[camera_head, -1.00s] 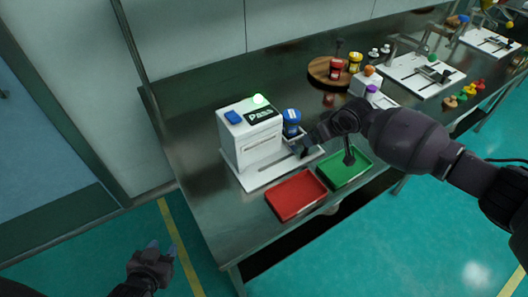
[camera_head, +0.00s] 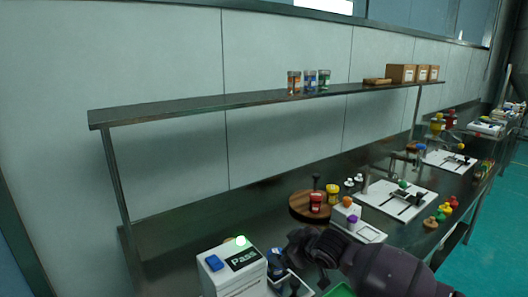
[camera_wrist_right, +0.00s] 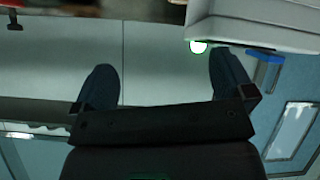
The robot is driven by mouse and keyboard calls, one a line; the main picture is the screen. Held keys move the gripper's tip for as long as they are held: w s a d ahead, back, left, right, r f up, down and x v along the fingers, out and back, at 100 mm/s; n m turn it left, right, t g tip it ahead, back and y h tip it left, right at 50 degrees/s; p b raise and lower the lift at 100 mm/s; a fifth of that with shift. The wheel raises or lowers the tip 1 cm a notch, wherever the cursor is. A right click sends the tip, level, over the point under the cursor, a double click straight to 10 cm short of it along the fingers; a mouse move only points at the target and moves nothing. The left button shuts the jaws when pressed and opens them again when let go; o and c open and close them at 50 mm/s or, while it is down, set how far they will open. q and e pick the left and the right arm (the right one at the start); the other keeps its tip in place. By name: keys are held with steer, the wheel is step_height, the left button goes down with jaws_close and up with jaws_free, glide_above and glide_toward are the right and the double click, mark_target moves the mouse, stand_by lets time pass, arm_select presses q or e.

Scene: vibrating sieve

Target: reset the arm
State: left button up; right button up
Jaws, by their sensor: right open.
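My right arm (camera_head: 375,268) reaches in from the bottom right of the head view. Its gripper (camera_head: 290,286) is low in the picture, just right of the white machine, and its fingertips are hard to make out there. In the right wrist view the two dark fingers of this gripper (camera_wrist_right: 165,85) stand wide apart with nothing between them. The white machine (camera_head: 232,275) has a "Pass" label, a blue button and a lit green lamp on top. It shows upside down in the wrist view (camera_wrist_right: 265,28). My left gripper is out of view.
A blue-lidded jar (camera_head: 274,258) is beside the gripper. A green tray (camera_head: 340,290) is cut off below. A round wooden board (camera_head: 299,207) holds red and yellow jars. A shelf (camera_head: 200,107) with jars and boxes spans above the steel table.

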steer(key=s+d+f+m+h, duration=0.2)
steer(key=s+d+f, duration=0.4)
steer(key=s, duration=0.6)
steer(key=s+d+f+m+t+h, duration=0.1)
steer(key=s+d+f+m, duration=0.3)
steer(key=s, duration=0.8)
steer(key=s+d+f+m+t+h, duration=0.1)
steer(key=s+d+f+m+h, duration=0.2)
steer(key=s+d+f, duration=0.5)
steer(key=s+d, duration=0.3)
steer(key=s, duration=0.1)
steer(key=shift+s+f+h, duration=0.3)
steer(key=shift+s, duration=0.05)
